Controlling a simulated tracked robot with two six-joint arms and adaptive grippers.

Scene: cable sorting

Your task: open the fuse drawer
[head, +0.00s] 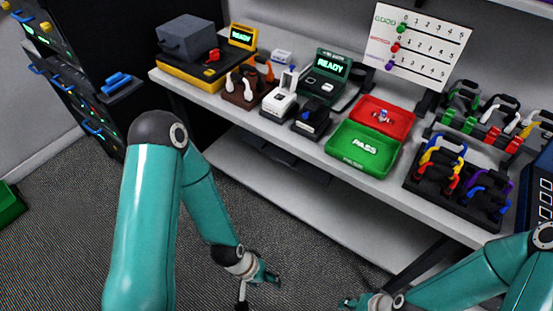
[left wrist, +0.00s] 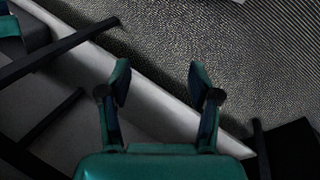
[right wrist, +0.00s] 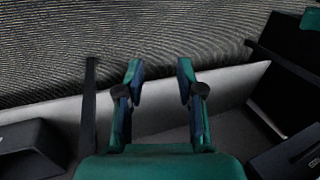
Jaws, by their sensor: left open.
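A dark drawer-like unit (head: 268,157) hangs under the front edge of the white bench and looks shut. I cannot tell for sure that it is the fuse drawer, and no handle shows clearly on it. My left gripper (head: 268,276) is open and empty over the floor, in front of and below the bench edge. Its spread fingers also show in the left wrist view (left wrist: 160,78). My right gripper (head: 352,302) is at the bottom edge of the head view, apart from the bench. In the right wrist view (right wrist: 160,78) its fingers are apart with nothing between them.
The white bench (head: 215,92) carries testers, a red tray (head: 404,113), a green PASS tray (head: 340,148) and racks of coloured cables (head: 440,172). A black cabinet (head: 82,75) with blue handles stands at the left.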

